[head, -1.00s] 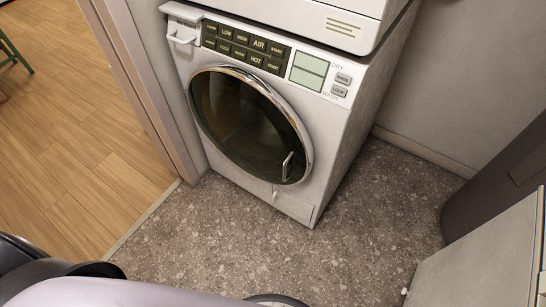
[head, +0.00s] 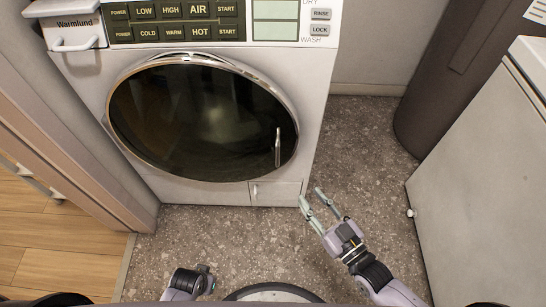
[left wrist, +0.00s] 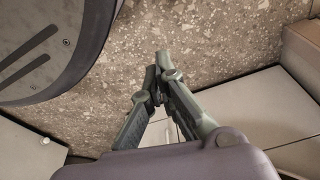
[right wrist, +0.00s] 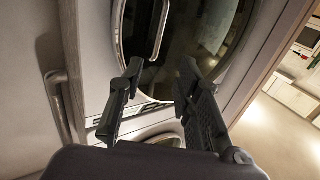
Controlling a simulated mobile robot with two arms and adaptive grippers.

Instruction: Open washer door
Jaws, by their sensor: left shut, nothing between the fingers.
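The white washer (head: 300,115) stands in front of me with its round dark glass door (head: 195,125) shut. A slim vertical handle (head: 278,147) sits at the door's right edge. My right gripper (head: 312,196) is open and empty, below and to the right of the handle and apart from it. In the right wrist view, the door (right wrist: 190,45) and handle (right wrist: 160,30) show beyond the open fingers (right wrist: 160,68). My left gripper (left wrist: 163,62) is shut and empty over the speckled floor in the left wrist view. Part of the left arm shows low in the head view.
A control panel (head: 175,22) and a drawer with a white handle (head: 75,45) are above the door. A grey cabinet (head: 480,190) and a dark cylinder (head: 450,80) stand at the right. A door frame (head: 60,140) is at the left. Speckled floor (head: 375,150) is clear between.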

